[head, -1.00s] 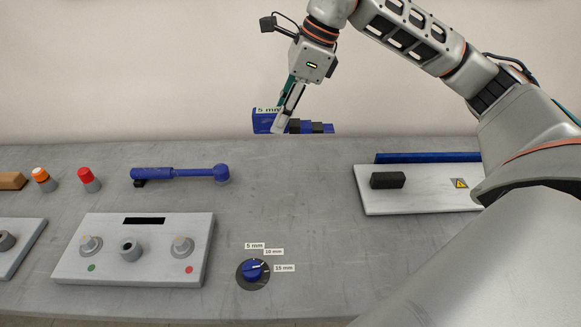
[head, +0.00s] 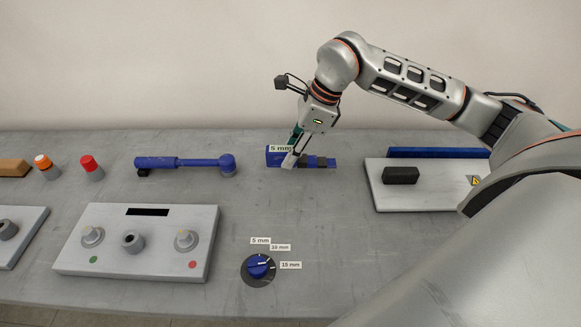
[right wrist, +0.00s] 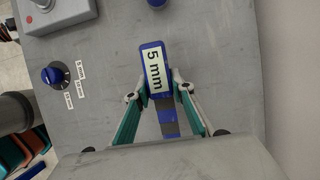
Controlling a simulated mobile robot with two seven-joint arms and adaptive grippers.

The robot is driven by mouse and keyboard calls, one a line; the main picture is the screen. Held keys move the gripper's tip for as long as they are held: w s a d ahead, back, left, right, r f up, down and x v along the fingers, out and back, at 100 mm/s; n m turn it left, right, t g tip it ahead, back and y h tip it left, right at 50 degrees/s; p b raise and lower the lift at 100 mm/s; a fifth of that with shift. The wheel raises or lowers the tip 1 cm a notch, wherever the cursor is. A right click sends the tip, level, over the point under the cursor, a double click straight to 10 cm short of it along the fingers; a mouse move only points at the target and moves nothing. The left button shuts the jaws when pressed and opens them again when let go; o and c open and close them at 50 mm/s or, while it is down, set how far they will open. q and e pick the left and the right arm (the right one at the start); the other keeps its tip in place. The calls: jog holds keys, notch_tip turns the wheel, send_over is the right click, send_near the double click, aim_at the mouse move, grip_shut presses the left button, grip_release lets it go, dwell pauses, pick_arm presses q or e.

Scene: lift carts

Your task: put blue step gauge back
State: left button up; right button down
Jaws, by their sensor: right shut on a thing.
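The blue step gauge (head: 318,161) with a "5 mm" label is at the back middle of the grey bench in the head view. My right gripper (head: 292,158) is shut on it near its labelled end. In the right wrist view the blue step gauge (right wrist: 153,62) lies between the two fingers of my right gripper (right wrist: 154,90), its label facing the camera and its stepped part running back under the palm. Whether the gauge touches the bench is hard to tell. My left gripper is not in view.
A blue wrench-like tool (head: 185,162) lies left of the gauge. A white plate (head: 420,197) with a black block (head: 400,175) stands right. A control box (head: 140,240) and a blue dial (head: 258,266) are in front. The bench around the gauge is clear.

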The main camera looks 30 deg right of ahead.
aim_at(291, 178)
jog(key=shift+f, duration=2.45)
jog(key=shift+f, duration=0.15)
jog(key=c, duration=1.7)
grip_release()
jog(key=shift+d+r, duration=0.1)
jog(key=shift+r, duration=0.3)
jog(key=v, duration=1.1)
jog(key=shift+s+r, duration=0.1)
jog(key=shift+r, duration=0.15)
